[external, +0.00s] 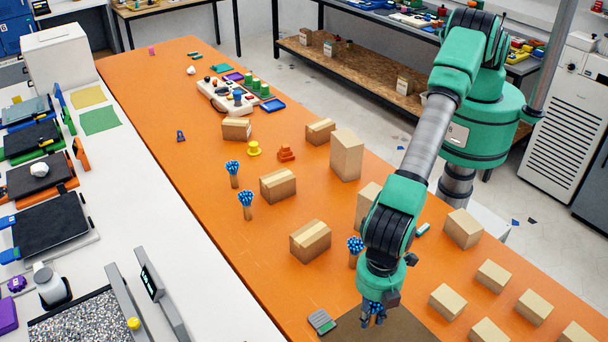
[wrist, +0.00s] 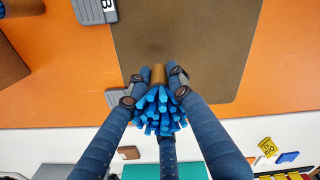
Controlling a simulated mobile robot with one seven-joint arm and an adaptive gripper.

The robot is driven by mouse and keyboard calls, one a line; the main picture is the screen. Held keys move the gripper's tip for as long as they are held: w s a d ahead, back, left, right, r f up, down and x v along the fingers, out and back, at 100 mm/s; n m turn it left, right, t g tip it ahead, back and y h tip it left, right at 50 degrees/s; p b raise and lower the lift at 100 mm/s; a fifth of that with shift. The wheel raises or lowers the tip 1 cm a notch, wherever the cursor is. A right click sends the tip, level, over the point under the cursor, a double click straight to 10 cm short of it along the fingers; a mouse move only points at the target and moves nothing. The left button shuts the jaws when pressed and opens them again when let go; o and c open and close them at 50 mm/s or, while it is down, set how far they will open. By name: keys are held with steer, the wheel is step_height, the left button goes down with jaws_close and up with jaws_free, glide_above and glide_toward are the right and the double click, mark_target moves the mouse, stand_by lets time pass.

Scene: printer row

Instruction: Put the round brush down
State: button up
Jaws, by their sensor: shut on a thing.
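The round brush has a wooden handle and a head of blue bristles. In the wrist view the brush (wrist: 160,110) sits between the dark blue fingers of my gripper (wrist: 157,90), bristles towards the camera and handle pointing away. In the external view my gripper (external: 374,308) is at the bottom centre, shut on the brush, with blue showing among the fingers. It is above the near left part of a brown mat (external: 352,328) on the orange table; the mat also shows in the wrist view (wrist: 190,35). I cannot tell whether the handle touches the mat.
Similar blue-headed brushes stand on the table, one (external: 355,246) close behind my gripper and two farther left (external: 245,200). A grey block (external: 321,321) lies at the mat's left edge. Several cardboard boxes (external: 310,241) stand around. The mat's visible middle is bare.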

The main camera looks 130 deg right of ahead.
mark_target(372, 304)
steer(key=shift+w+a, duration=0.3)
steer(key=shift+w, duration=0.4)
steer(key=shift+f, duration=0.1)
steer(key=shift+f, duration=1.7)
steer(key=shift+f, duration=0.2)
steer(key=o, duration=1)
steer(key=shift+r, duration=0.25)
step_height(372, 304, up, 12)
steer(key=shift+f, duration=0.1)
